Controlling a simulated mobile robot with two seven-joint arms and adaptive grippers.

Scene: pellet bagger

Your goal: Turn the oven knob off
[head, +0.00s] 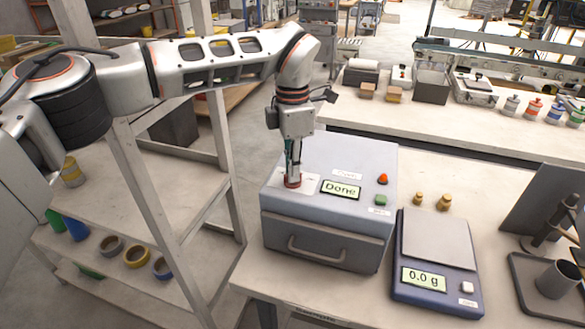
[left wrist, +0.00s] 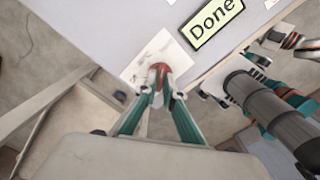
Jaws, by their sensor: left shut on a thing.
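The oven (head: 320,215) is a grey box with a drawer-like front and handle, standing on the table. Its display (head: 341,189) reads "Done"; the display also shows in the left wrist view (left wrist: 215,20). The oven knob (head: 292,182) is a small red-brown dial on a white plate on the oven's top, left of the display. My left gripper (head: 292,172) points down from above and is shut on the knob. In the left wrist view its teal fingers close around the red knob (left wrist: 160,68). The knob's setting is hidden by the fingers. My right gripper is not clearly in view.
A red button (head: 382,179) and a green button (head: 380,200) are on the oven top, right of the display. A scale (head: 436,258) reading "0.0 g" stands right of the oven. Two small brass weights (head: 443,202) stand behind it. A shelf frame (head: 160,200) is at left.

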